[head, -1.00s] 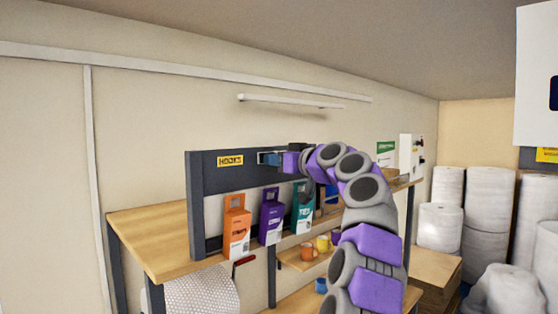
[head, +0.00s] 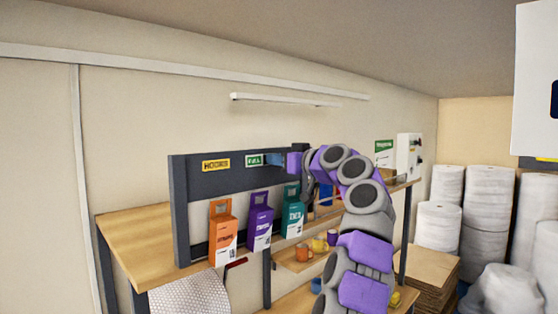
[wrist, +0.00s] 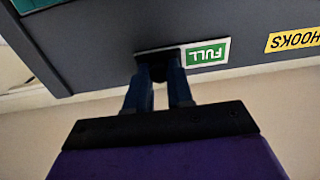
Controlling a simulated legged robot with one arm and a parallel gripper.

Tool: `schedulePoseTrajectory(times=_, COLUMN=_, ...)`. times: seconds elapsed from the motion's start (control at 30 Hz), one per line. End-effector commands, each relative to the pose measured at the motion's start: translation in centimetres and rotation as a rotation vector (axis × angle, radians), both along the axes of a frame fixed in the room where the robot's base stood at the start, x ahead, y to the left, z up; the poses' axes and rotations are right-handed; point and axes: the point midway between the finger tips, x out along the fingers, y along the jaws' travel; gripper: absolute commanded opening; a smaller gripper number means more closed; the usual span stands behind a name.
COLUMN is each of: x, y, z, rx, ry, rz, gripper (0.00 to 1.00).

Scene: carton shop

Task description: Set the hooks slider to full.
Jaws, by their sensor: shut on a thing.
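The dark rail board (head: 240,182) stands on the shelf unit and carries a yellow HOOKS label (head: 215,165). To the right of that label, a green and white FULL label (head: 254,160) shows in full. My gripper (head: 274,159) is just right of the FULL label, against the board. In the wrist view, its two blue fingers (wrist: 160,76) are shut on the small black slider knob (wrist: 158,71). The FULL label (wrist: 208,54) is beside the knob, upside down in this view, with the HOOKS label (wrist: 293,39) beyond it.
Orange (head: 222,238), purple (head: 259,226) and teal (head: 292,213) cartons hang below the board. Mugs (head: 304,252) stand on a lower shelf. A grey switch box (head: 408,156) and white rolls (head: 438,225) are to the right.

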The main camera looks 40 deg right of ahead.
Motion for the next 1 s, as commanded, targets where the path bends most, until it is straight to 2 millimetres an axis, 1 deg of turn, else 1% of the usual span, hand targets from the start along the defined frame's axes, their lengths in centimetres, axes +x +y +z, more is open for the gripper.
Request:
schedulePoseTrajectory(times=0.03, x=-0.6, y=-1.2, z=-0.1, rx=0.003, ry=-0.003, rz=-0.028, gripper=0.00)
schedulePoseTrajectory(times=0.07, x=-0.6, y=-1.2, z=-0.1, rx=0.003, ry=-0.002, rz=-0.029, gripper=0.00)
schedulePoseTrajectory(times=0.1, x=-0.6, y=-1.3, z=-0.2, rx=0.004, ry=-0.002, rz=-0.028, gripper=0.23)
schedulePoseTrajectory(times=0.37, x=-0.7, y=-2.1, z=-0.7, rx=0.012, ry=0.001, rz=-0.023, gripper=0.48)
schedulePoseTrajectory(times=0.77, x=-0.3, y=-0.7, z=-0.2, rx=0.003, ry=0.002, rz=-0.020, gripper=0.48)
schedulePoseTrajectory(times=1.0, x=-0.5, y=-1.0, z=-0.3, rx=0.006, ry=0.003, rz=-0.018, gripper=0.48)
